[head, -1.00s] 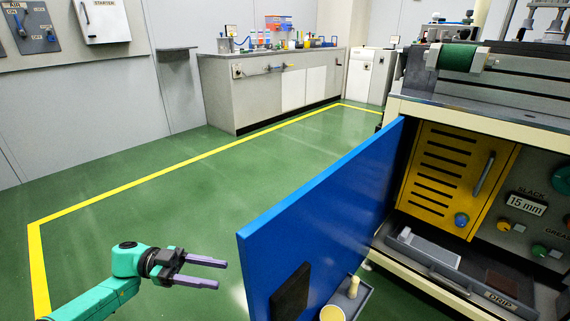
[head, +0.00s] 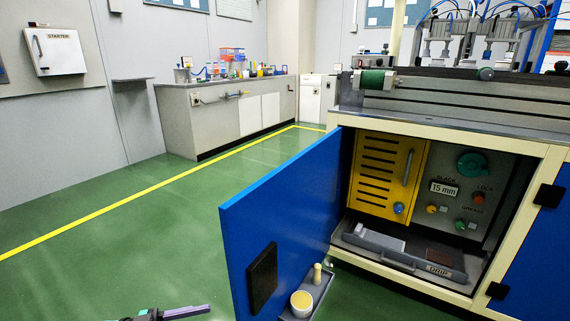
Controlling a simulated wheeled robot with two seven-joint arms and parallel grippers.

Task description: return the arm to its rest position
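My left gripper (head: 188,312) shows only at the bottom edge of the head view, left of the open blue cabinet door. One purple-grey finger and a bit of the dark and teal wrist are visible; the rest is cut off by the frame. I cannot see the gap between its fingers. Nothing is visibly held, and the visible finger is apart from the door. My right gripper and arm are not in view.
The blue door (head: 280,215) stands open into the floor space, with a small shelf (head: 300,313) holding a cup (head: 301,302). The cabinet holds a yellow panel (head: 386,175) and a drip tray (head: 400,262). Green floor (head: 130,250) is clear to the left.

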